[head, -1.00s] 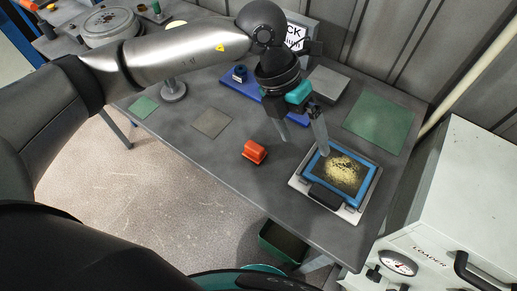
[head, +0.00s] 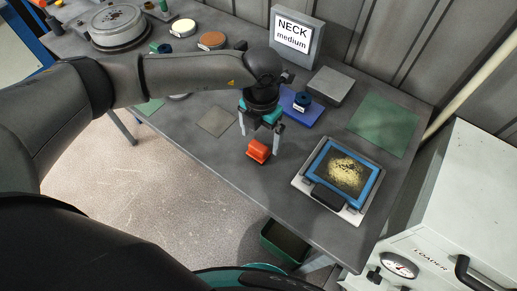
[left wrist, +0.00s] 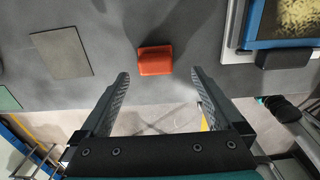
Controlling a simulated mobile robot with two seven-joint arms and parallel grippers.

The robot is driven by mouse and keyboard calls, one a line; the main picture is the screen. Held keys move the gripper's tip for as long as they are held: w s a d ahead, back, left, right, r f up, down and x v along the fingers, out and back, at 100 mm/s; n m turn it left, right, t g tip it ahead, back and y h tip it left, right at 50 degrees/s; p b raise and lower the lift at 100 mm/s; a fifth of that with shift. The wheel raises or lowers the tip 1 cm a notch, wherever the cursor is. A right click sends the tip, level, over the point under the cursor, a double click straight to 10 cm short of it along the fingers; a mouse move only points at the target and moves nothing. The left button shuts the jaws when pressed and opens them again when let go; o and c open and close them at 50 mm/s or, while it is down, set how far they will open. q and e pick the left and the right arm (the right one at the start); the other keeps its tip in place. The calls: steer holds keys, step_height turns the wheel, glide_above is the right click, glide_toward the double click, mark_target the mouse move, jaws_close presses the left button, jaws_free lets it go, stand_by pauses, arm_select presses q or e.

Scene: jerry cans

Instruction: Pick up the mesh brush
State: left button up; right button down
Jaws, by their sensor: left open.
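The mesh brush appears to be the small orange-red block (head: 258,151) lying on the grey table near its front edge. It also shows in the left wrist view (left wrist: 155,60), near the top middle, lying just beyond the fingertips and between their lines. My left gripper (head: 261,140) is open and empty, pointing down above the brush, with one finger to either side of it in the head view. The open fingers also show in the left wrist view (left wrist: 160,74). They look apart from the brush. My right gripper is not in view.
A blue-framed screen (head: 376,183) with yellow grains stands right of the brush, a dark block at its front. A blue mat (head: 312,117) holds a dark blue round piece (head: 302,101). A grey square (head: 216,121) lies left. Table around the brush is clear.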

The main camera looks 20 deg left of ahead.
mark_target(258, 146)
arm_select(q)
steer(key=f, duration=0.5)
steer(key=shift+w+a+f, duration=0.1)
steer(key=shift+w+a, duration=0.05)
steer(key=shift+a, duration=0.15)
steer(key=c, duration=1.5)
